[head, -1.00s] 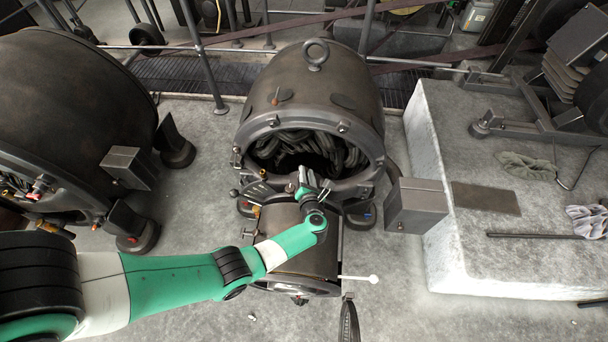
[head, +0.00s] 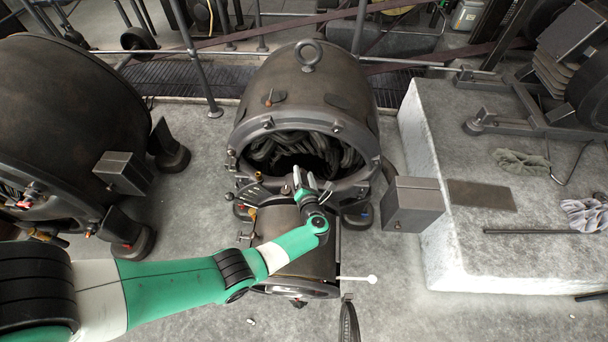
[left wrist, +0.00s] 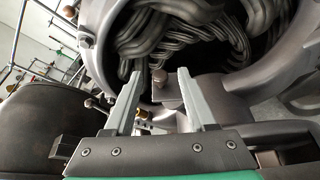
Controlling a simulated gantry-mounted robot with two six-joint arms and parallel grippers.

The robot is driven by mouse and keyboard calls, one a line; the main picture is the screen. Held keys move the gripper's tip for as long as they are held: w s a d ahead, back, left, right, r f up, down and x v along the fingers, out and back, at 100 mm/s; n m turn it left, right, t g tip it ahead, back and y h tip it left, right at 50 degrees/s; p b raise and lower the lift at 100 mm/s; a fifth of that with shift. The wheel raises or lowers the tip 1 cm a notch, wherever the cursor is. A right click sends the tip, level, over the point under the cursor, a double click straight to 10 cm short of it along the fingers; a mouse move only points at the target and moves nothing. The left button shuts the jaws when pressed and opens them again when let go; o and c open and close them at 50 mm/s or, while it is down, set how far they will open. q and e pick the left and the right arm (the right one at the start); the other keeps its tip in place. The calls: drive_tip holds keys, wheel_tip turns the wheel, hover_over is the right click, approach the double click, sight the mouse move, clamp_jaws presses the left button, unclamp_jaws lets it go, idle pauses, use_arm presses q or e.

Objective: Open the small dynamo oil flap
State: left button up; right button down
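The smaller dynamo (head: 318,82) stands in the middle of the head view, its round front open on dark coils (head: 270,150). I cannot tell for sure which part is the oil flap. My left gripper (head: 308,180) is at the lower rim of the opening, below those plates. My right gripper is out of view.
A larger dark dynamo (head: 75,120) stands at the left. A grey box (head: 412,204) juts out right of the smaller dynamo. A pale concrete block (head: 470,265) fills the right side, with gloves and a rod on it. Railings run behind.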

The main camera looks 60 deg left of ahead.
use_arm(q)
drive_tip(key=shift+s+d+r+p, duration=0.1)
drive_tip(key=shift+d+r+p, duration=0.1)
drive_tip(key=shift+d+p, duration=0.1)
drive_tip(key=p+v, duration=0.4)
drive_tip(key=v, duration=0.6)
drive_tip(key=shift+p, duration=0.3)
drive_tip(key=shift+s+d, duration=0.25)
drive_tip(key=shift+d, duration=0.2)
